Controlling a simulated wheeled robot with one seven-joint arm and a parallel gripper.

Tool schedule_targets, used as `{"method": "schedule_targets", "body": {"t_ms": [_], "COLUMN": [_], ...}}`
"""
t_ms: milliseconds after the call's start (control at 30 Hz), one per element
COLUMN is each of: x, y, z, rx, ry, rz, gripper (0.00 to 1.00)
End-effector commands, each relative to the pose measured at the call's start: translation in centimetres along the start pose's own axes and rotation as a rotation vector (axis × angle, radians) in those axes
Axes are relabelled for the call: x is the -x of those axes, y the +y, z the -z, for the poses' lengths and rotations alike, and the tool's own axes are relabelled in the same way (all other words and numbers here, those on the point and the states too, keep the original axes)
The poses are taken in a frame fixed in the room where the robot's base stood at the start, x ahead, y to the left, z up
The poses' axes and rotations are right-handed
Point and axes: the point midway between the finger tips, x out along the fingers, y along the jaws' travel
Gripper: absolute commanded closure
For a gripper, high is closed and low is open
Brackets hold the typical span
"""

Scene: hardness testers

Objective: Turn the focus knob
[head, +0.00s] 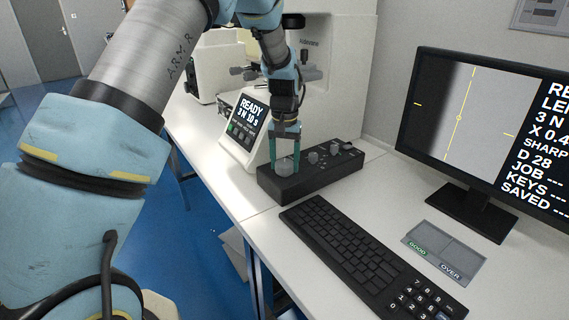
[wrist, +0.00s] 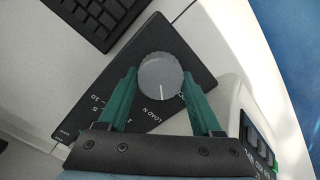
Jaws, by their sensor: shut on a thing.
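A black control box (head: 325,184) lies on the white bench with several grey knobs on top. My gripper (head: 285,160) points down over the near left end of the box. Its two green fingers are shut on the large grey knob (head: 285,168), one on each side. The wrist view shows this knob (wrist: 160,72) between the fingertips of my gripper (wrist: 160,80), with a white line on its top. The print "LOAD N" shows on the box beside it. I cannot read a label naming the held knob.
A black keyboard (head: 345,245) lies in front of the box. A small screen (head: 246,120) reading "READY" stands behind it, beside the white tester (head: 340,80). A monitor (head: 490,130) stands at the right, showing a grey image and "SHARP". A grey pad (head: 445,250) lies below it.

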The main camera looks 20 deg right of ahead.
Motion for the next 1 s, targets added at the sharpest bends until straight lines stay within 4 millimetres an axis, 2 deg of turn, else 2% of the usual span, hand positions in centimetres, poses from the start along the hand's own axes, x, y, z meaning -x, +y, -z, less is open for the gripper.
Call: {"method": "schedule_targets", "body": {"t_ms": [1000], "x": [0.18], "y": [0.15], "z": [-0.03], "rx": [-0.965], "ry": [0.003], "rz": [0.000], "gripper": [0.89]}}
